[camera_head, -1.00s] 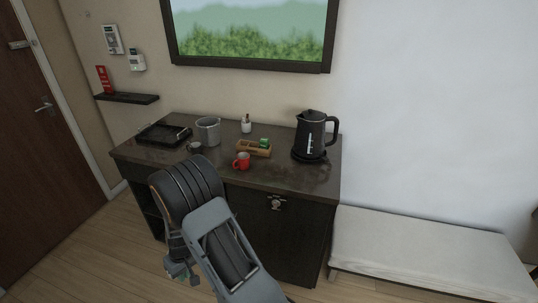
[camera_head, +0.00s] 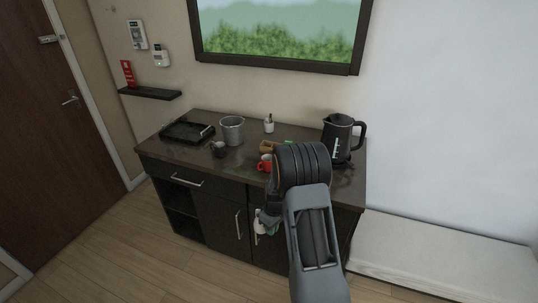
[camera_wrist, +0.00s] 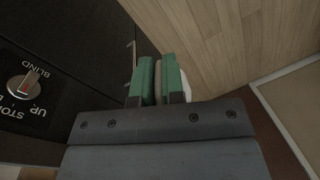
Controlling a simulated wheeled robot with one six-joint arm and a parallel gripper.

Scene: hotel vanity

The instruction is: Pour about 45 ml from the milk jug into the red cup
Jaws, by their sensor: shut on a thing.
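The red cup (camera_head: 264,164) stands upright near the front edge of the vanity top, partly hidden by my arm. My gripper (camera_head: 267,226) is low in front of the cabinet doors, below the cup and below the counter top. A small white thing (camera_head: 259,218) shows at the gripper, likely the milk jug, mostly hidden. In the wrist view, my green-padded fingers (camera_wrist: 158,80) are shut on a pale thing, and a white rounded part (camera_wrist: 189,84) shows beside the right finger. Its spout and contents cannot be seen.
A black kettle (camera_head: 338,138) stands right of the cup. A wooden caddy (camera_head: 268,147) is behind it, with a small white bottle (camera_head: 268,125) further back. A dark mug (camera_head: 218,150), metal bucket (camera_head: 232,131) and black tray (camera_head: 180,133) stand left. A low bench (camera_head: 440,252) is at right.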

